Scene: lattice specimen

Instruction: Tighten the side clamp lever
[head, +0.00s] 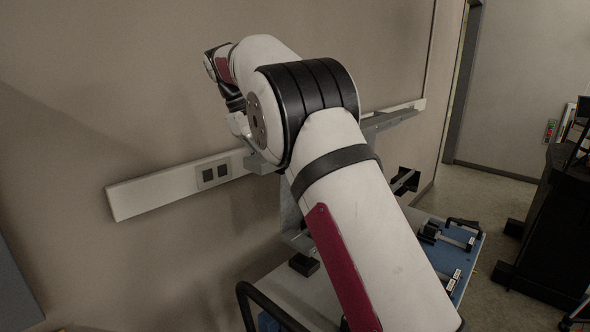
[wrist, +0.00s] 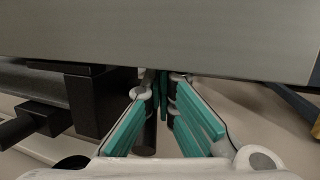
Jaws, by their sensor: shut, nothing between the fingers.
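In the wrist view my gripper (wrist: 162,82) has its teal-padded fingers drawn together at the tips, with nothing seen between them. The tips are close to the lower edge of a wide grey plate (wrist: 160,40). To the left are a black block (wrist: 95,100) and a smaller black piece (wrist: 42,118) sticking out sideways. A dark upright rod (wrist: 149,132) shows behind the fingers. I cannot tell which of these black parts is the side clamp lever. In the head view my arm hides most of the fixture, and I cannot make out the fingers.
A grey upright (head: 291,212) and a black block (head: 304,264) stand on the bench beside my arm. A blue mat (head: 458,270) with tools lies to the right. A wall rail (head: 150,192) with sockets runs behind. Dark furniture (head: 548,225) stands far right, with open floor before it.

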